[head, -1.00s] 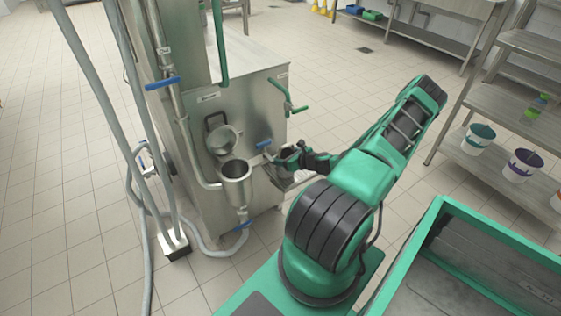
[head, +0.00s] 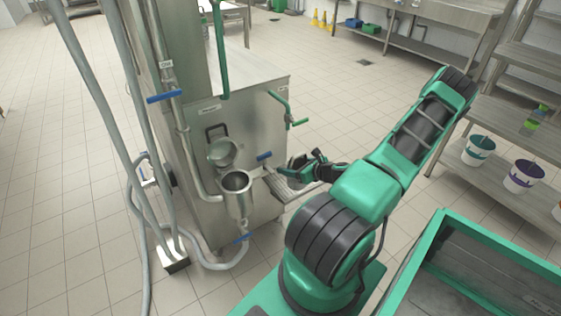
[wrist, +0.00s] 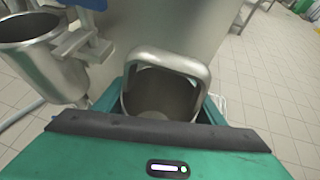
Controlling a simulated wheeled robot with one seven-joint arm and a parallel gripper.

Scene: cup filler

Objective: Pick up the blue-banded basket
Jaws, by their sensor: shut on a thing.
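My gripper (head: 308,168) is beside the right part of the steel machine's front, shut on a metal vessel. In the wrist view the vessel (wrist: 160,95) shows as a round grey-brown hollow under a thick steel loop handle (wrist: 168,64), between the green sides of my gripper. In the head view only a small metallic part of it (head: 297,160) shows at the gripper's end. No blue band can be seen on it, so I cannot tell from its look that it is the blue-banded basket. Its base and lower wall are hidden.
The steel machine (head: 240,130) has a blue-handled valve (head: 264,156), a funnel-shaped cup (head: 237,195) and a small metal ledge (head: 276,187) on its front. Banded white buckets (head: 478,150) stand on the right shelf. A green-rimmed bin (head: 420,255) is at lower right.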

